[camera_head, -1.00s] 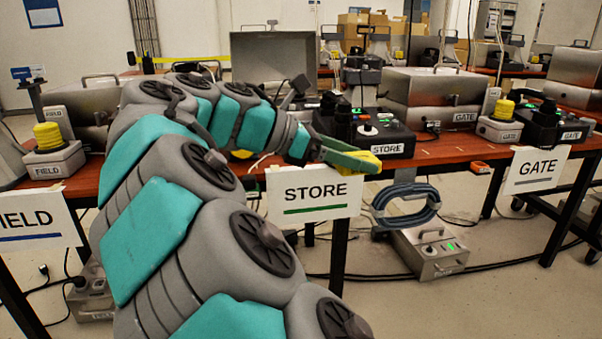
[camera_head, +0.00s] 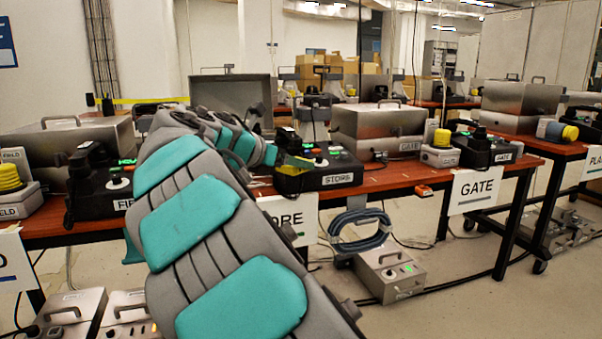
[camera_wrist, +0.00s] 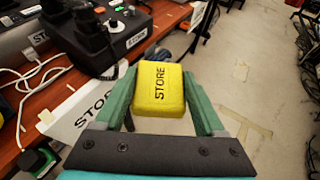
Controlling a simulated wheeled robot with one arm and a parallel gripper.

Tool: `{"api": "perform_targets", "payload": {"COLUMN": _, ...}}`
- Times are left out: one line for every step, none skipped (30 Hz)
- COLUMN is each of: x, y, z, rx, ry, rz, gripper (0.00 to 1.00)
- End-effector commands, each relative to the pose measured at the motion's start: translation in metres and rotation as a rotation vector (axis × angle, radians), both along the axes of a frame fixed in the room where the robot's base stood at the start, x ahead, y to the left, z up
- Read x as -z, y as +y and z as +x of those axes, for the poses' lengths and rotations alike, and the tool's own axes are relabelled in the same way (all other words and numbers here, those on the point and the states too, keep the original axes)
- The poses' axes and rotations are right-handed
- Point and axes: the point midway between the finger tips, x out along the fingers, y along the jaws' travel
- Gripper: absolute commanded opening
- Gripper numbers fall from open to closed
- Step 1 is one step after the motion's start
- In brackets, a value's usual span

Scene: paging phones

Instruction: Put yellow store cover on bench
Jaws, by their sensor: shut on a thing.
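The yellow cover (camera_wrist: 158,92) marked STORE is held between the green fingers of my gripper (camera_wrist: 160,76) in the wrist view. My gripper is shut on its two sides. In the head view my gripper (camera_head: 296,163) appears in front of the black STORE unit (camera_head: 335,178), with only a little yellow showing. The bench (camera_head: 390,181) has a red-brown top. In the wrist view the bench (camera_wrist: 58,92) lies to the left and the cover appears over the floor beyond its front edge. The cover's height above the bench top is unclear.
A white STORE sign (camera_wrist: 78,118) hangs at the bench's front edge. A cable (camera_wrist: 22,85) lies on the bench beside the black unit. The GATE unit (camera_head: 485,147) stands farther right. Bare bench top shows between the STORE and GATE units.

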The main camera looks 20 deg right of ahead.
Motion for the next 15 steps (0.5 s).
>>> {"api": "perform_targets", "payload": {"x": 0.004, "y": 0.002, "z": 0.015, "rx": -0.058, "ry": 0.003, "rz": 0.002, "gripper": 0.15}}
{"api": "perform_targets", "payload": {"x": 0.006, "y": 0.003, "z": 0.025, "rx": -0.098, "ry": 0.003, "rz": 0.003, "gripper": 0.15}}
{"api": "perform_targets", "payload": {"x": 0.011, "y": 0.005, "z": 0.038, "rx": -0.154, "ry": 0.006, "rz": 0.005, "gripper": 0.15}}
{"api": "perform_targets", "payload": {"x": 0.014, "y": 0.008, "z": 0.049, "rx": -0.202, "ry": 0.006, "rz": 0.004, "gripper": 0.15}}
{"api": "perform_targets", "payload": {"x": 0.019, "y": 0.01, "z": 0.059, "rx": -0.246, "ry": 0.006, "rz": 0.006, "gripper": 0.15}}
{"api": "perform_targets", "payload": {"x": 0.025, "y": 0.014, "z": 0.071, "rx": -0.306, "ry": 0.006, "rz": 0.006, "gripper": 0.15}}
{"api": "perform_targets", "payload": {"x": 0.031, "y": 0.017, "z": 0.08, "rx": -0.353, "ry": 0.006, "rz": 0.006, "gripper": 0.15}}
{"api": "perform_targets", "payload": {"x": 0.039, "y": 0.019, "z": 0.087, "rx": -0.395, "ry": 0.008, "rz": 0.006, "gripper": 0.15}}
{"api": "perform_targets", "payload": {"x": 0.047, "y": 0.023, "z": 0.097, "rx": -0.451, "ry": 0.008, "rz": 0.007, "gripper": 0.15}}
{"api": "perform_targets", "payload": {"x": 0.054, "y": 0.026, "z": 0.104, "rx": -0.491, "ry": 0.005, "rz": 0.007, "gripper": 0.15}}
{"api": "perform_targets", "payload": {"x": 0.061, "y": 0.028, "z": 0.108, "rx": -0.523, "ry": 0.008, "rz": 0.006, "gripper": 0.16}}
{"api": "perform_targets", "payload": {"x": 0.07, "y": 0.031, "z": 0.114, "rx": -0.567, "ry": 0.008, "rz": 0.008, "gripper": 0.16}}
{"api": "perform_targets", "payload": {"x": 0.076, "y": 0.033, "z": 0.118, "rx": -0.595, "ry": 0.007, "rz": 0.005, "gripper": 0.16}}
{"api": "perform_targets", "payload": {"x": 0.08, "y": 0.035, "z": 0.122, "rx": -0.621, "ry": 0.004, "rz": 0.005, "gripper": 0.16}}
{"api": "perform_targets", "payload": {"x": 0.086, "y": 0.038, "z": 0.125, "rx": -0.649, "ry": 0.005, "rz": 0.004, "gripper": 0.16}}
